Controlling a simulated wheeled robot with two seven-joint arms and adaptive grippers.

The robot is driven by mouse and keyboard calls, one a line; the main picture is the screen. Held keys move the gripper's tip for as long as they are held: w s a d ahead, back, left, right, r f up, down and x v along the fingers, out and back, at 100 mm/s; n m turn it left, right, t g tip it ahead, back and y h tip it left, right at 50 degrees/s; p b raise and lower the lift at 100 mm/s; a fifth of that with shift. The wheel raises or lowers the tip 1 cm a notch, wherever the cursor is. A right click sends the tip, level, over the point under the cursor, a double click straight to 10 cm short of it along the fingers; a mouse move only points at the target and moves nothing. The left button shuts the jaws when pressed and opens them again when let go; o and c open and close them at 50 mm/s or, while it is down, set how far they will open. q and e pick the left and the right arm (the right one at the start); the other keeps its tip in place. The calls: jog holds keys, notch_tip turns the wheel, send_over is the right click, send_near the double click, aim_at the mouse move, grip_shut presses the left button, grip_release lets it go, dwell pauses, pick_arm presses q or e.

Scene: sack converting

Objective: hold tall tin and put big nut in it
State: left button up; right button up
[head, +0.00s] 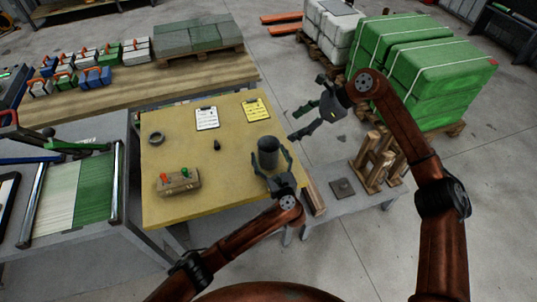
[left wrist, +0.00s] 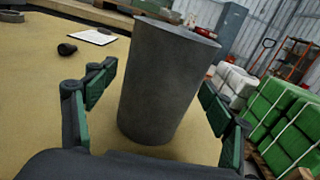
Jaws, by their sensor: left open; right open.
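The tall tin (head: 268,150) is a dark grey cylinder standing upright on the yellow table top, near its right side. My left gripper (head: 272,160) is open with its fingers on either side of the tin. In the left wrist view the tin (left wrist: 163,80) stands between the open fingers, with gaps visible. My right gripper (head: 304,120) is open and empty, beyond the table's right edge. A dark ring (head: 156,138) lies at the table's left; it may be the big nut, but I cannot tell. A small dark piece (head: 217,145) lies mid-table, also seen in the left wrist view (left wrist: 67,49).
A wooden block with red and green knobs (head: 178,181) sits at the table's front left. A white clipboard (head: 207,117) and a yellow clipboard (head: 256,109) lie at the back. Wooden posts (head: 375,163) stand on a low grey bench at right. Mid-table is mostly clear.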

pick_arm(q)
jog(key=v, duration=1.2)
